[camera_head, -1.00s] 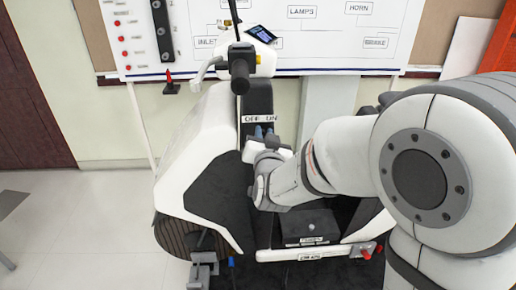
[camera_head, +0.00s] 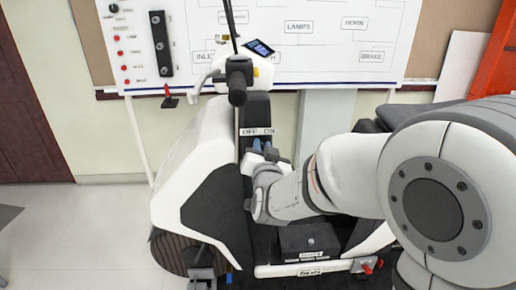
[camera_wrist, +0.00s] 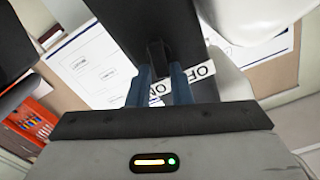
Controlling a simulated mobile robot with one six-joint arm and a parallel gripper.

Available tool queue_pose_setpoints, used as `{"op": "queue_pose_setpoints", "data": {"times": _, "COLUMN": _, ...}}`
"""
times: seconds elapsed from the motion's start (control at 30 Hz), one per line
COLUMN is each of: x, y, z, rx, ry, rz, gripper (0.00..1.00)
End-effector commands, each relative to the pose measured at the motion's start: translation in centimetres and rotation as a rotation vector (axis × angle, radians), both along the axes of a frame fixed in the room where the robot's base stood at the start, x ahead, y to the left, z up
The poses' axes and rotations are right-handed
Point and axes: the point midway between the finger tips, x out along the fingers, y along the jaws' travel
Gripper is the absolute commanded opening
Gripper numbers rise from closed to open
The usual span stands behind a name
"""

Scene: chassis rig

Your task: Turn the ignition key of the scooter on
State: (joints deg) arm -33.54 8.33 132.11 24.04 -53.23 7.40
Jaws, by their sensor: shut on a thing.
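The white and black scooter (camera_head: 190,165) stands in the middle of the head view. Its black front panel carries a white label (camera_head: 257,131) reading OFF and ON; part of this label also shows tilted in the wrist view (camera_wrist: 200,73). My gripper (camera_head: 263,147) is just below the label. In the wrist view its two blue fingers (camera_wrist: 160,85) straddle a small dark piece, apparently the ignition key (camera_wrist: 156,53), in front of the panel. The gripper is shut on it. The fingers and wrist hide most of the key, so its exact angle is unclear.
The handlebar grip (camera_head: 237,85) and a small lit display (camera_head: 258,48) are above my gripper. A whiteboard (camera_head: 300,55) with labelled boxes stands behind. A box (camera_head: 309,238) on the scooter's floor lies below my arm. Open floor is at the left.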

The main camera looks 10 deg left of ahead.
Motion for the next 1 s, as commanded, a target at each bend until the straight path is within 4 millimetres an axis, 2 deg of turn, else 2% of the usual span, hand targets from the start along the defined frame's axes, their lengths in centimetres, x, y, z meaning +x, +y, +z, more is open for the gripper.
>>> {"op": "queue_pose_setpoints", "data": {"times": 0.03, "x": -0.2, "y": 0.2, "z": -0.9, "rx": -0.01, "ry": 0.018, "rz": 0.007, "gripper": 0.0}}
{"op": "queue_pose_setpoints", "data": {"times": 0.4, "x": -0.3, "y": 0.2, "z": -0.9, "rx": -0.01, "ry": 0.018, "rz": 0.007, "gripper": 0.0}}
{"op": "queue_pose_setpoints", "data": {"times": 0.43, "x": -0.3, "y": 0.2, "z": -0.9, "rx": -0.01, "ry": 0.018, "rz": 0.008, "gripper": 0.19}}
{"op": "queue_pose_setpoints", "data": {"times": 0.6, "x": -0.2, "y": 0.1, "z": -0.7, "rx": -0.008, "ry": 0.014, "rz": 0.005, "gripper": 0.33}}
{"op": "queue_pose_setpoints", "data": {"times": 0.87, "x": -0.2, "y": 0.1, "z": -0.4, "rx": -0.004, "ry": 0.008, "rz": 0.003, "gripper": 0.35}}
{"op": "queue_pose_setpoints", "data": {"times": 1.0, "x": -1.4, "y": -0.2, "z": -0.3, "rx": -0.004, "ry": 0.006, "rz": 0.004, "gripper": 0.35}}
